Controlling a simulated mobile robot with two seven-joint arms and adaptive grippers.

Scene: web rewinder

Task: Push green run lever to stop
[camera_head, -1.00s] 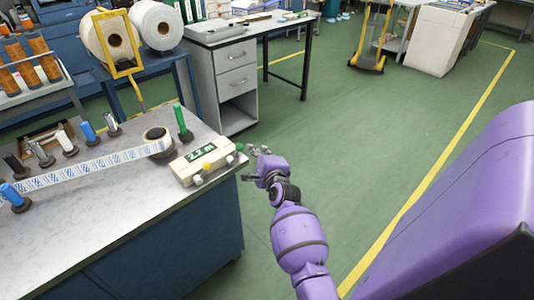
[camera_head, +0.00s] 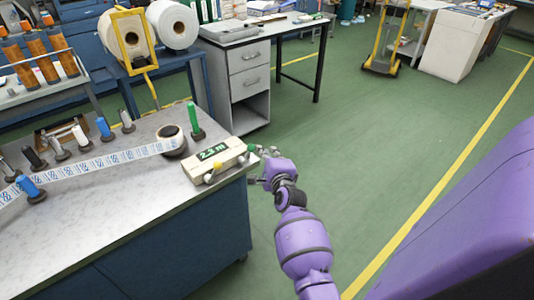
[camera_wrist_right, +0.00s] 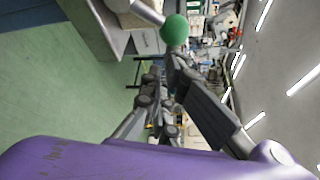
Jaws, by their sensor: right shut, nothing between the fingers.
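The run lever's green ball knob (camera_head: 252,148) sticks out from the right end of a cream counter box (camera_head: 214,160) on the grey-topped bench. In the right wrist view the green knob (camera_wrist_right: 174,29) sits on a pale rod, just beyond my fingertips. My right gripper (camera_head: 266,150) is shut and empty, just right of the knob at the bench's right edge. The fingers (camera_wrist_right: 168,68) also show in the right wrist view. I cannot tell whether they touch the knob. The box's display reads about 2.3 m. My left gripper is out of view.
A green upright post (camera_head: 194,120) stands behind the box. A grey drawer desk (camera_head: 248,75) stands behind. The green floor to the right is open.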

